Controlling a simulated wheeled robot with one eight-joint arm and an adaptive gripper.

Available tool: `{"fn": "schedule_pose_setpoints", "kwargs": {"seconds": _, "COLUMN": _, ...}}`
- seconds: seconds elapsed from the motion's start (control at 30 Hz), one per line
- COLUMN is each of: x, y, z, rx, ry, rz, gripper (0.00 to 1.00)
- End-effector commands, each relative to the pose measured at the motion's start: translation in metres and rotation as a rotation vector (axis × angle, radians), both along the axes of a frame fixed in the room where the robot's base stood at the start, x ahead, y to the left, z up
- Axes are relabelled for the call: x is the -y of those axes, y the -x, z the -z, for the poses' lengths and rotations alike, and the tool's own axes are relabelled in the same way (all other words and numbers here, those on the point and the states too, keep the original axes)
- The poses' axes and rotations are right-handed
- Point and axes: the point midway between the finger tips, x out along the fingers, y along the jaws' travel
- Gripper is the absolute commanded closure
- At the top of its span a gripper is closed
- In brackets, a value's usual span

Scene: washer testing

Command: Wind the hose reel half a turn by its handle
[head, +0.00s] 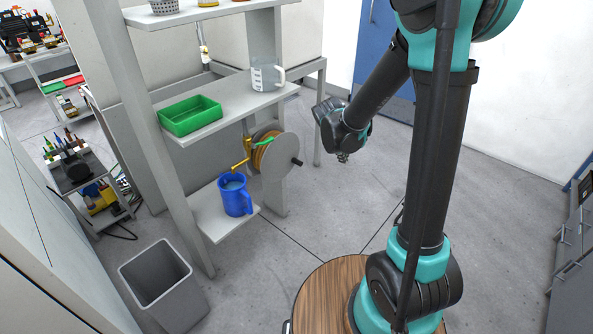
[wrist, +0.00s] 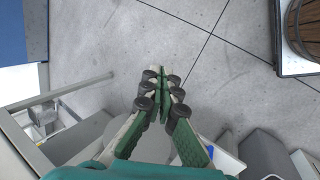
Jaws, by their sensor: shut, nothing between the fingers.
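The hose reel (head: 283,158) is a grey disc with orange-brown hose wound behind it, mounted on the side of the shelf rack in the head view. Its short dark handle (head: 298,162) sticks out from the right part of the disc. My gripper (head: 343,157) is right of the handle, apart from it with a clear gap. In the wrist view my gripper (wrist: 164,82) has its green-padded fingers together with nothing between them, over bare floor. I cannot make out the handle in the wrist view.
A blue jug (head: 235,196) stands on the low shelf under a brass tap (head: 239,163). A green tray (head: 190,115) and a clear jug (head: 266,78) sit on the shelf above. A grey bin (head: 158,285) stands front left. Floor right of the reel is clear.

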Motion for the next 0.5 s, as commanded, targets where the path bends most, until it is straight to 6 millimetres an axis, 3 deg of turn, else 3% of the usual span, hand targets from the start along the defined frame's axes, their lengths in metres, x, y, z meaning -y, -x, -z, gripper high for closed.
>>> {"fn": "schedule_pose_setpoints", "kwargs": {"seconds": 0.03, "x": -0.015, "y": -0.016, "z": 0.007, "rx": -0.011, "ry": 0.045, "rz": -0.063, "gripper": 1.0}}
{"fn": "schedule_pose_setpoints", "kwargs": {"seconds": 0.2, "x": -0.056, "y": -0.057, "z": 0.029, "rx": -0.049, "ry": 0.206, "rz": -0.263, "gripper": 1.0}}
{"fn": "schedule_pose_setpoints", "kwargs": {"seconds": 0.5, "x": -0.142, "y": -0.109, "z": 0.085, "rx": -0.118, "ry": 0.498, "rz": -0.591, "gripper": 1.0}}
